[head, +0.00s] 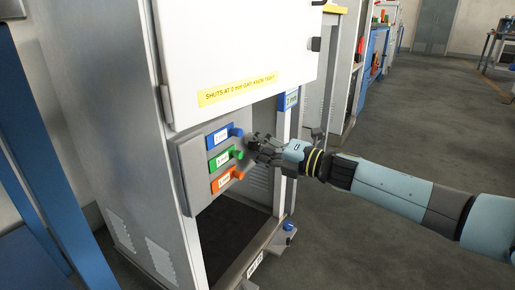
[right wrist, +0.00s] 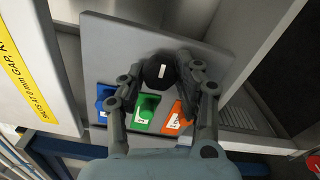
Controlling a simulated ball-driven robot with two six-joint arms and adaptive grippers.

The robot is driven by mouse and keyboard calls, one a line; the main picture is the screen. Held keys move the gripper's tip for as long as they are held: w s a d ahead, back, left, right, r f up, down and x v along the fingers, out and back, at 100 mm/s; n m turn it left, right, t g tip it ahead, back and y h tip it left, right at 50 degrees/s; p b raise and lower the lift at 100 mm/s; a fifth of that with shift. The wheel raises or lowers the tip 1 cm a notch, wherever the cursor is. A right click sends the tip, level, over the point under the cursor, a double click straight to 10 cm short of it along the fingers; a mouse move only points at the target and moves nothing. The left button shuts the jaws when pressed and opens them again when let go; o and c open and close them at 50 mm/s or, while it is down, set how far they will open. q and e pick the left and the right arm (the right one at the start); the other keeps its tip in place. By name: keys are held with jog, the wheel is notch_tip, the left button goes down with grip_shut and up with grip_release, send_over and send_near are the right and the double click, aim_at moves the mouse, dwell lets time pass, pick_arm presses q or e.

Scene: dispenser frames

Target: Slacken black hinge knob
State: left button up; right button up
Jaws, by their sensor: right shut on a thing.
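The black knob (right wrist: 159,71) is round with a white mark on its face, on the grey panel (right wrist: 105,32) in the right wrist view. My right gripper (right wrist: 160,68) is shut on it, one finger at each side. In the head view my right gripper (head: 254,146) reaches in from the right to the front of the panel (head: 190,165), and I cannot make out the black knob there behind the fingers. My left gripper is in neither view.
Blue (head: 236,132), green (head: 237,154) and orange (head: 237,174) knobs stick out from the panel close to my right fingers. A white door (head: 240,45) with a yellow label (head: 237,88) hangs above. Open floor (head: 370,240) lies to the right.

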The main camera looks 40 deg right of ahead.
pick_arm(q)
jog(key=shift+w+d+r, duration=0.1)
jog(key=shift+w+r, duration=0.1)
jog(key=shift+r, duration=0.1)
pick_arm(e)
jog(key=shift+s+f+n, duration=0.1)
jog(key=shift+f+n, duration=0.1)
jog(key=shift+n, duration=0.4)
jog(key=o, duration=1.2)
jog(key=shift+r, duration=0.1)
jog(key=shift+c, duration=0.2)
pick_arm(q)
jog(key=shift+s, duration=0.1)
pick_arm(e)
jog(key=v, duration=1.2)
